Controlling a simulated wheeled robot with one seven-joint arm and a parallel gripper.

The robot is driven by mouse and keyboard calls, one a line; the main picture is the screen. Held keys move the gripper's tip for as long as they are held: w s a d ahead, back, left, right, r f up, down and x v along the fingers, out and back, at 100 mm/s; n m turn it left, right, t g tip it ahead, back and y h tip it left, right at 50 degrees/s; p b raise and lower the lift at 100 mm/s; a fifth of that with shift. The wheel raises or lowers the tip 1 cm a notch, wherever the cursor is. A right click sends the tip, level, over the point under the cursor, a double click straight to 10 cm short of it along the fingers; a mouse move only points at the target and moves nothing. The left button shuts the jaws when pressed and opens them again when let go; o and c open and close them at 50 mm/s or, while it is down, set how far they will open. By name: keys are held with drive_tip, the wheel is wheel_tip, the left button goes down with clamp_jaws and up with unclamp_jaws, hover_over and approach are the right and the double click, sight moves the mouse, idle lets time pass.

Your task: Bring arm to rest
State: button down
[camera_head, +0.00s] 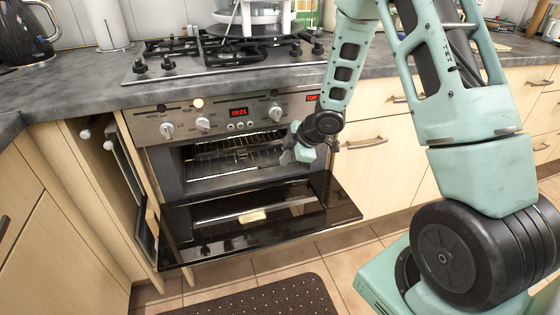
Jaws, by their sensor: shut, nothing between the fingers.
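My gripper (290,156) hangs at the end of my arm, in front of the right part of the oven opening. It is shut and empty; its fingertips are small in the view. My pale green arm comes down from the top right, with the forearm (345,65) in front of the counter edge. The oven (166,172) stands behind the gripper. A wire rack (235,146) shows inside the oven.
A hob (185,62) with a white appliance (258,18) on it sits above the oven. A black kettle (25,38) and a paper roll (106,25) stand at the left. A narrow cabinet left of the oven is open. A dark mat (265,300) lies on the tiled floor.

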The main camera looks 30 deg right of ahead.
drive_tip(key=shift+v, duration=1)
